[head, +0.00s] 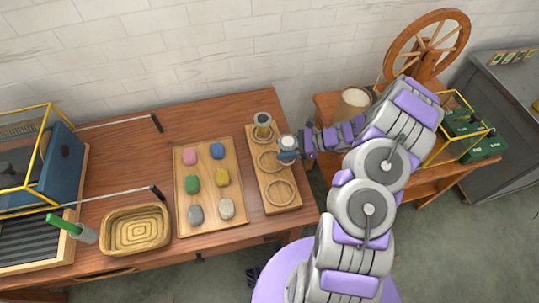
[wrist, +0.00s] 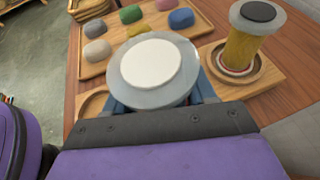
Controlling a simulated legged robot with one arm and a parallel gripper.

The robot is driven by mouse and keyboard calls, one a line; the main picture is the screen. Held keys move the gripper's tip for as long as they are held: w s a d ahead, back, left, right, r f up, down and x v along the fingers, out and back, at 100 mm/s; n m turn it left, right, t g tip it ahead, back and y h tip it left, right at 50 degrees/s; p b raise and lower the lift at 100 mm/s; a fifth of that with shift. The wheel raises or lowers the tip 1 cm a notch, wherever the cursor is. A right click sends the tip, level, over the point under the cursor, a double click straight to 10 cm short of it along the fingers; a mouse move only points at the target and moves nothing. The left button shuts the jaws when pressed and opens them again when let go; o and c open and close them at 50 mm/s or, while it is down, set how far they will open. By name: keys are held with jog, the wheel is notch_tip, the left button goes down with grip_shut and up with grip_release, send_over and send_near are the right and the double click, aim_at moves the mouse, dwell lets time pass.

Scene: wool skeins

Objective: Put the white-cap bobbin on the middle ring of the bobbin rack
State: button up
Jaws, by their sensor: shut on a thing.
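The white-cap bobbin (wrist: 152,65) is held in my gripper (head: 290,153), which is shut on it. In the head view the bobbin (head: 287,141) is over the right side of the bobbin rack (head: 290,203), close to the middle ring (head: 266,167). The middle ring is empty where it shows. I cannot tell how high the bobbin is above the rack. A dark-cap bobbin with yellow wool (head: 263,132) stands upright on the back ring, also seen in the wrist view (wrist: 243,45). The front ring (head: 280,193) is empty. The held bobbin hides part of the rack in the wrist view.
A wooden tray (head: 205,162) with several coloured skeins lies left of the rack. A side table with a spinning wheel (head: 427,45) stands at right, behind my arm.

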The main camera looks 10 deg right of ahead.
jog(key=a, duration=0.1)
jog(key=w+a, duration=0.1)
jog(key=a, duration=0.2)
jog(key=shift+w+a+f+b, duration=0.2)
jog(key=shift+w+a+b, duration=0.05)
jog(key=shift+a+b, duration=0.1)
jog(key=f, duration=0.2)
jog(key=f+b, duration=0.1)
jog(key=shift+w+a+f, duration=0.1)
jog(key=shift+a+f, duration=0.1)
jog(key=shift+f, duration=0.15)
jog(key=shift+r, duration=0.1)
jog(key=o, duration=1.1)
jog(key=shift+c, duration=0.2)
